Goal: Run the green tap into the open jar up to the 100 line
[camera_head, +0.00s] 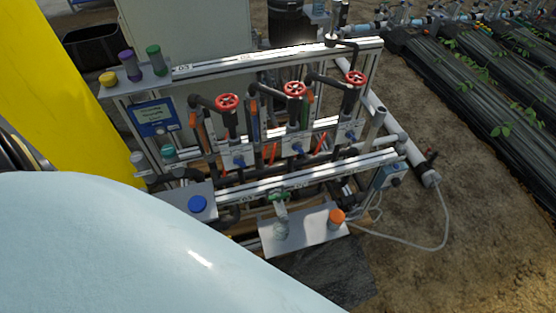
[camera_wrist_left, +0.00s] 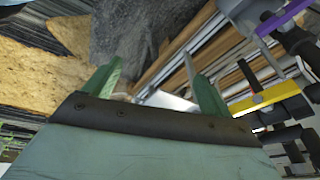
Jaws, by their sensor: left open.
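The green tap (camera_head: 279,195) sits on the lower front rail of the skid. The open jar (camera_head: 281,230), clear and greyish, stands upright on the grey shelf (camera_head: 305,238) below the tap's spout. Its graduation lines and any liquid level are too small to read. My left gripper (camera_wrist_left: 150,62) shows only in the left wrist view, its two green fingers apart with nothing seen between them. The tap and jar cannot be made out in that view. My right gripper is in neither view.
An orange-capped container (camera_head: 337,216) stands on the shelf right of the jar. A blue round knob (camera_head: 198,203) is on a grey box to the left. Red handwheels (camera_head: 294,89) rise behind. A pale hose (camera_head: 420,247) loops on bare soil at right. My pale arm covers the lower left.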

